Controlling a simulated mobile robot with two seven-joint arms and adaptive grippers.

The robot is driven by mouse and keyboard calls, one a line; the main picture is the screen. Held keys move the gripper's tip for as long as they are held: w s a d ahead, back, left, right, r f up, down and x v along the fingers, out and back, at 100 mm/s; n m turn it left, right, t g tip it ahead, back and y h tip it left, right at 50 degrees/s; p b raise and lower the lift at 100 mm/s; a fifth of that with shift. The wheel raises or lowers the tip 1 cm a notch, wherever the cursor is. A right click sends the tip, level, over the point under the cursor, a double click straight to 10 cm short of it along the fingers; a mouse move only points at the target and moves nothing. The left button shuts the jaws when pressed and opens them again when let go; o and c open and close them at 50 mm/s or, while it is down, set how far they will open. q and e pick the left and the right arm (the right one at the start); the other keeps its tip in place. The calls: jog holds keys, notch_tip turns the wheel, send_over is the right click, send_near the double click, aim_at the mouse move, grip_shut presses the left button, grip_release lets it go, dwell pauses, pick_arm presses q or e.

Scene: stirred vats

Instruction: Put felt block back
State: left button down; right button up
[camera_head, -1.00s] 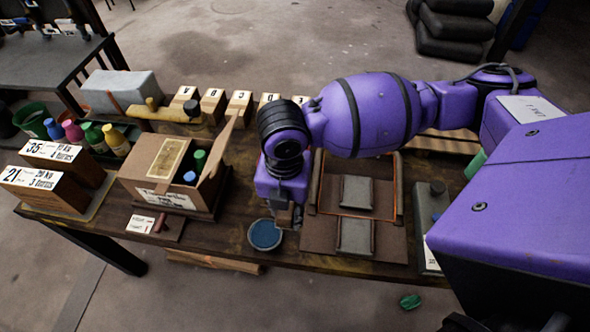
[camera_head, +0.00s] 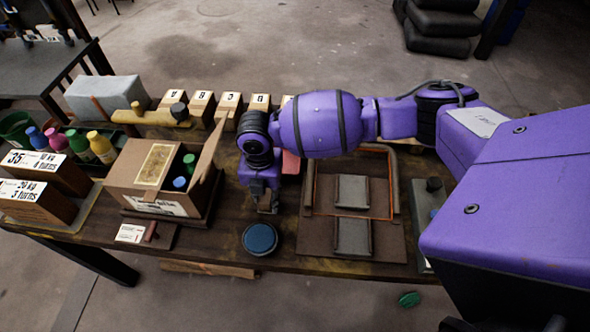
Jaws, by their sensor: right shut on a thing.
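My right gripper (camera_head: 267,207) points down over the dark wooden table, just behind a round blue-topped dish (camera_head: 260,238). It is shut on a small grey-brown block, seemingly the felt block, which is mostly hidden by the fingers. I cannot tell whether the block touches the table. To the right of the gripper lies a brown mat or tray (camera_head: 320,228) with two grey pads, a rear one (camera_head: 352,191) and a front one (camera_head: 353,236). My left gripper is not in view.
An open cardboard box (camera_head: 155,170) with bottles stands left of the gripper. A row of lettered wooden blocks (camera_head: 229,107) lines the back. Weight blocks (camera_head: 42,168) and coloured bottles (camera_head: 101,147) stand at the left. A grey device (camera_head: 427,215) stands right of the mat.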

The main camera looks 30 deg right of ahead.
jog(key=shift+w, duration=0.1)
jog(key=shift+f, duration=0.35)
jog(key=o, duration=1.2)
jog(key=shift+r, duration=0.15)
notch_tip(320, 180, up, 12)
jog(key=shift+r+p, duration=0.25)
jog(key=shift+p, duration=0.15)
